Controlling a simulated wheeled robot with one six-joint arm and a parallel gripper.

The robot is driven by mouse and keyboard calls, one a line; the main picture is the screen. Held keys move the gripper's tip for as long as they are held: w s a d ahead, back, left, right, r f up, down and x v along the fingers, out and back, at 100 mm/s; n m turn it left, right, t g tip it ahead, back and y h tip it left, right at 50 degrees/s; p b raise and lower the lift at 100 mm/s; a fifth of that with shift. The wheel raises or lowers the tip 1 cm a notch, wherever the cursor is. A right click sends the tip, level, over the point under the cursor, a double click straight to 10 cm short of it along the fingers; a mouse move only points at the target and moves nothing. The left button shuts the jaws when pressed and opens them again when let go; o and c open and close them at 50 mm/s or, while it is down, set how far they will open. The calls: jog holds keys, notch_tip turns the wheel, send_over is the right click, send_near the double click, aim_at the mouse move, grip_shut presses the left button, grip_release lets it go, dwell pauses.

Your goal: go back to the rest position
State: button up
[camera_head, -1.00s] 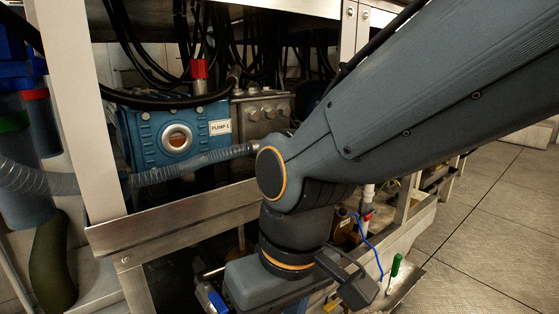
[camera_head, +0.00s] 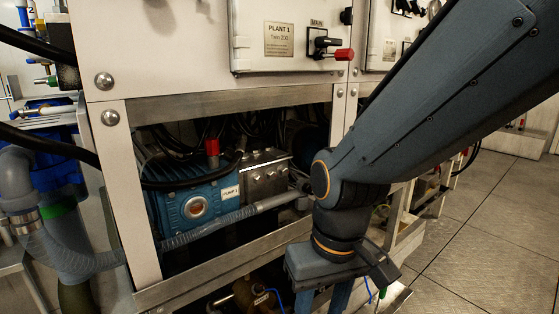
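My arm reaches in from the upper right and bends down at a joint with an orange ring. My gripper (camera_head: 332,298) points down at the bottom edge, right of centre, in front of the machine frame. The upper parts of two blue-grey fingers show with a gap between them. The fingertips are cut off by the picture edge, so I cannot see whether anything is between them.
A cabinet with a red-tipped MAIN handle (camera_head: 343,55) stands above. Hoses (camera_head: 60,235) hang at left. Tiled floor (camera_head: 480,240) at right is clear.

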jog(key=s+d+r+m+p, duration=0.1)
jog(key=d+r+p, duration=0.5)
jog(key=r+p, duration=0.2)
jog(key=s+d+r+m+h+p, duration=0.1)
jog(key=d+r+p, duration=0.5)
jog(key=p, duration=0.6)
notch_tip(320, 180, up, 2)
jog(key=shift+s+d+r+m, duration=0.15)
jog(key=shift+d+m, duration=0.25)
jog(key=shift+m, duration=0.4)
